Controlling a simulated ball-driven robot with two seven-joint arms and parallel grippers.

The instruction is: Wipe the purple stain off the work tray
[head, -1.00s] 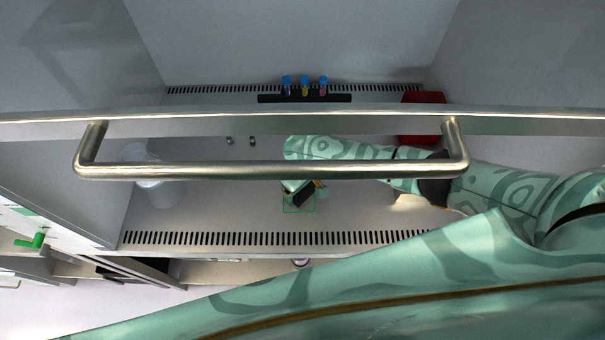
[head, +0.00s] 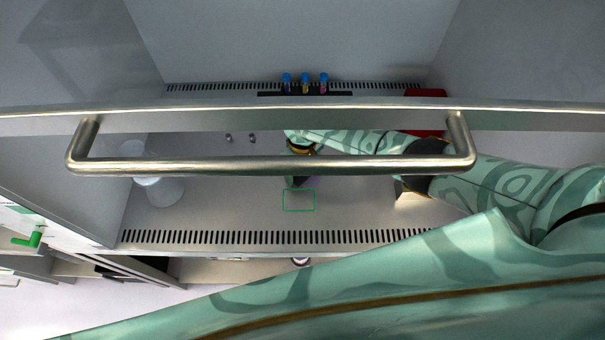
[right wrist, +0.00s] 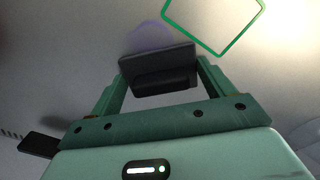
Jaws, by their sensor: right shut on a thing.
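The purple stain (right wrist: 150,36) is a faint round patch on the pale metal work tray (head: 225,205), just beyond the block in the right wrist view. My right gripper (right wrist: 158,82) is shut on a dark flat-faced block (right wrist: 158,62), held between its two fingers. The block's front edge overlaps the near side of the stain; I cannot tell whether it touches the tray. In the head view my right gripper (head: 298,178) is partly hidden behind the metal handle bar, just behind the green outline (head: 284,200) on the tray. My left gripper is not in view.
The handle bar (head: 250,167) crosses in front of the workspace. A rack (head: 340,95) with blue-capped tubes stands at the back, a red container (head: 430,94) at back right, and a whitish container (head: 160,188) at left. The tray's front left is clear.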

